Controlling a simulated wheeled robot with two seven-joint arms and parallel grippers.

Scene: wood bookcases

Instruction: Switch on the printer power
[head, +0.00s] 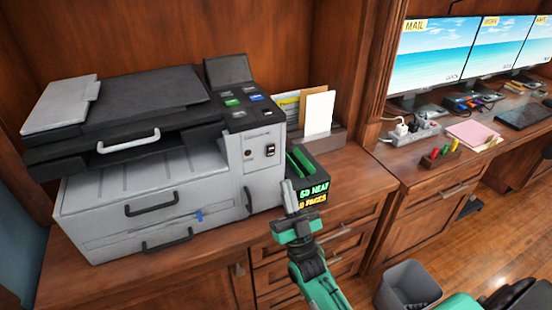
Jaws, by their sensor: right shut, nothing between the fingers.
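The grey and black printer (140,190) stands on the wood cabinet top at the left. A small black rocker switch (270,150) sits on its light front panel, below the dark key panel (240,103) with coloured keys. I cannot tell which way the rocker is set. My right gripper (288,190) is shut and empty. In the picture it is below and slightly right of the switch, apart from it, and overlaps the dark box behind. My left gripper is not in view.
A dark box (325,183) with green and yellow lettering stands right of the printer, with a paper holder (325,140) behind it. A power strip (408,130) and monitors (435,50) are on the right desk. A grey bin (408,285) stands on the floor.

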